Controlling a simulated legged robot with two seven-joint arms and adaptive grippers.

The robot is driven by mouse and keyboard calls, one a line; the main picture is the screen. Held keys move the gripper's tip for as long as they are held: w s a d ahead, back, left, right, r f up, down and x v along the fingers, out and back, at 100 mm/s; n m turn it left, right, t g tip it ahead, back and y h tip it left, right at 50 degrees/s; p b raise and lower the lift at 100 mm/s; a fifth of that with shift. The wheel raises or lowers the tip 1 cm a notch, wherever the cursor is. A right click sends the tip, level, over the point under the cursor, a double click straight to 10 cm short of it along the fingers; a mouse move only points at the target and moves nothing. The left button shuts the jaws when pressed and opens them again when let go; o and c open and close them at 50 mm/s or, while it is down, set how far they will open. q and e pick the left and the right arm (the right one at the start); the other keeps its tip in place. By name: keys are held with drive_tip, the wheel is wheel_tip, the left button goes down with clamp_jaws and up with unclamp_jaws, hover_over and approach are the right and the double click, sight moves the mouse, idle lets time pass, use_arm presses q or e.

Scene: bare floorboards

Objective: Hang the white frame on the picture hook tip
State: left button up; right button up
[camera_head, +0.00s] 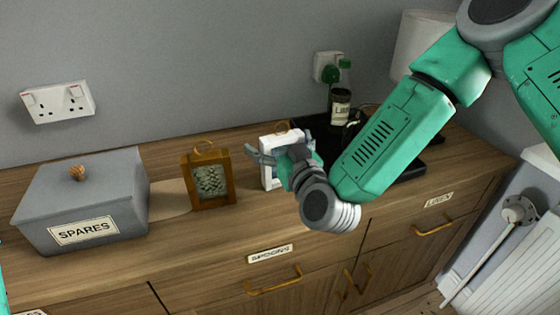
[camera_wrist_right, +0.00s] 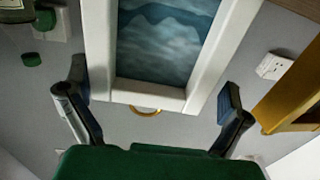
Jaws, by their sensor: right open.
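The white frame (camera_head: 268,176) stands on the wooden cabinet top, partly hidden behind my right gripper (camera_head: 281,150). It has a small brass hanging ring (camera_head: 282,127) on top. In the right wrist view the white frame (camera_wrist_right: 97,50) holds a blue misty picture, and its ring (camera_wrist_right: 146,111) shows. The open fingers of my right gripper (camera_wrist_right: 153,88) are on either side of the frame's ring end, with gaps to both sides. I cannot make out the picture hook in either view. My left gripper is not in view; only a sliver of teal shows at the left edge.
A brown wooden frame (camera_head: 228,191) stands just left of the white one. Farther left is a grey lidded box (camera_head: 130,199) marked SPARES. A bottle (camera_head: 341,98) and a black tray (camera_head: 408,170) are at the right, near a pale lampshade (camera_head: 413,42). Sockets (camera_head: 58,103) are on the wall.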

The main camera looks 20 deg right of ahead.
drive_tip(key=shift+a, duration=0.15)
drive_tip(key=shift+d, duration=0.7)
drive_tip(key=c, duration=1)
drive_tip(key=shift+d+f, duration=0.1)
drive_tip(key=shift+d, duration=0.35)
drive_tip(key=shift+c, duration=0.9)
drive_tip(key=shift+a, duration=0.35)
drive_tip(key=r, duration=0.2)
drive_tip(key=a+r+p, duration=0.1)
drive_tip(key=r, duration=0.1)
drive_tip(key=shift+w+r, duration=0.1)
drive_tip(key=shift+r, duration=0.1)
drive_tip(key=r, duration=0.3)
drive_tip(key=r+p, duration=0.1)
drive_tip(key=shift+d+r, duration=0.3)
drive_tip(key=shift+d, duration=0.1)
drive_tip(key=shift+d+r, duration=0.25)
drive_tip(key=shift+r, duration=0.25)
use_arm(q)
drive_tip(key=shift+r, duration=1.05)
use_arm(e)
drive_tip(key=shift+a+r, duration=0.1)
drive_tip(key=shift+a, duration=0.45)
